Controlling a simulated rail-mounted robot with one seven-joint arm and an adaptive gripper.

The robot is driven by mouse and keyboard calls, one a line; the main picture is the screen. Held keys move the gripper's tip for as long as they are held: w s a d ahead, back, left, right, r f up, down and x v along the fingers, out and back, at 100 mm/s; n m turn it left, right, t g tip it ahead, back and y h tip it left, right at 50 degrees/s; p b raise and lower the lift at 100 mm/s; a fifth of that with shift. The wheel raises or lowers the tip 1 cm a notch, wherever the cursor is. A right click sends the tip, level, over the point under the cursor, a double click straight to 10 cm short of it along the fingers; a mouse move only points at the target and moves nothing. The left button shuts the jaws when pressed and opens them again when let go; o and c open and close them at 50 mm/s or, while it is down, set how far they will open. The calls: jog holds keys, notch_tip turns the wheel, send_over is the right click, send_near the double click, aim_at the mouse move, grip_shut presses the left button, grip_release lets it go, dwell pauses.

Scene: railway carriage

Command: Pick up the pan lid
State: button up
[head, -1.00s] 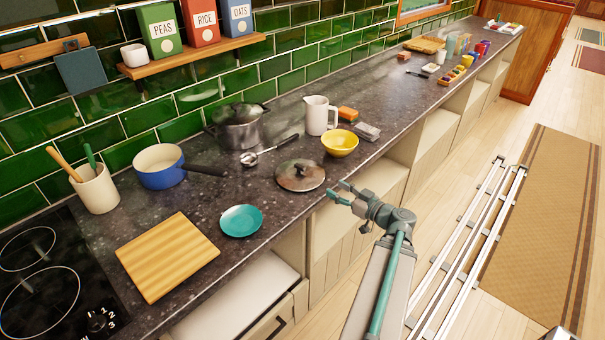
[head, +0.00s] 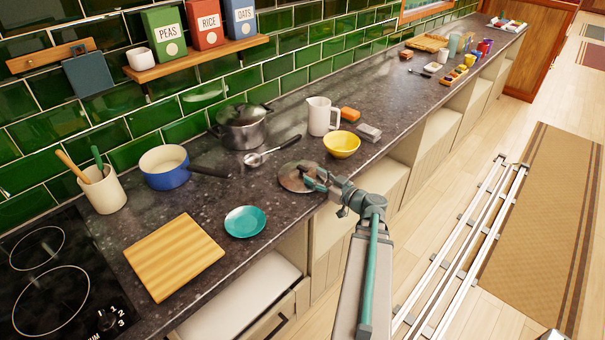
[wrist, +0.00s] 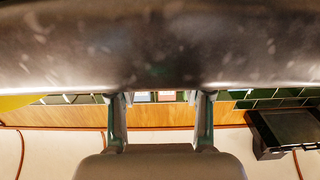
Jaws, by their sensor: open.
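The pan lid (head: 289,182) is a round, brownish-grey metal lid lying on the dark counter near its front edge. My gripper (head: 310,179) is over the lid's right part in the head view and hides its middle and knob. In the wrist view a large grey metal surface, which looks like the lid (wrist: 160,45), fills the top. My two fingers (wrist: 160,105) stand apart below it, with nothing seen between them. I cannot tell whether they touch the lid.
A yellow bowl (head: 341,145) stands just behind and right of the lid. A ladle (head: 272,152) and a lidded pot (head: 241,128) are behind it. A teal plate (head: 245,222) lies to its front left, and a blue saucepan (head: 166,168) further left.

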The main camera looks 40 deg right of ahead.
aim_at(307, 172)
jog(key=w, duration=0.1)
jog(key=w+p, duration=0.2)
jog(key=shift+w+a+r, duration=0.15)
jog(key=shift+w+a, duration=0.1)
jog(key=shift+w+f, duration=0.2)
jog(key=shift+w, duration=0.1)
jog(key=shift+c, duration=0.4)
grip_shut()
